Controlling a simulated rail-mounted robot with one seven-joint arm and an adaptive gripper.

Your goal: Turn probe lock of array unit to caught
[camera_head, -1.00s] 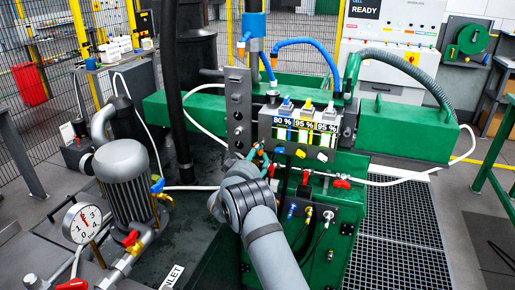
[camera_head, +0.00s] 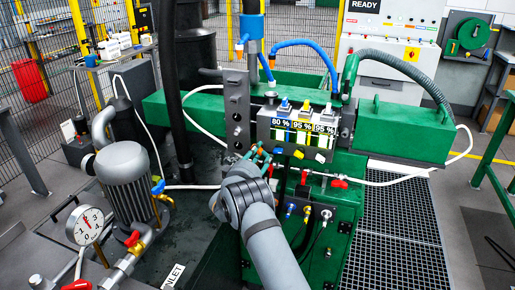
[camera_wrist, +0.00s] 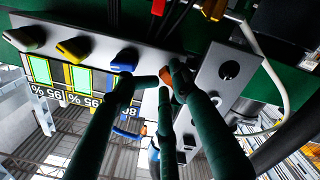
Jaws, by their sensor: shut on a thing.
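The array unit (camera_head: 263,128) is a grey box with three windows marked 80 %, 95 % and 95 %, with coloured knobs along its lower edge. A blue knob (camera_wrist: 125,60) and a yellow knob (camera_wrist: 75,47) show close up in the wrist view. My gripper (camera_wrist: 166,82) has dark green fingers, and their tips close around a small orange-red piece (camera_wrist: 165,75) beside the blue knob. Most of this piece is hidden by the fingertips, so I cannot tell its turn position or whether it is the probe lock. In the head view my gripper (camera_head: 258,157) is at the unit's lower left.
A grey plate with holes (camera_head: 237,110) stands just left of the unit. Red-handled valves (camera_head: 339,184) and hoses lie below and right. A grey motor (camera_head: 126,190) and a gauge (camera_head: 85,225) stand at left. Floor grating (camera_head: 395,240) is clear at right.

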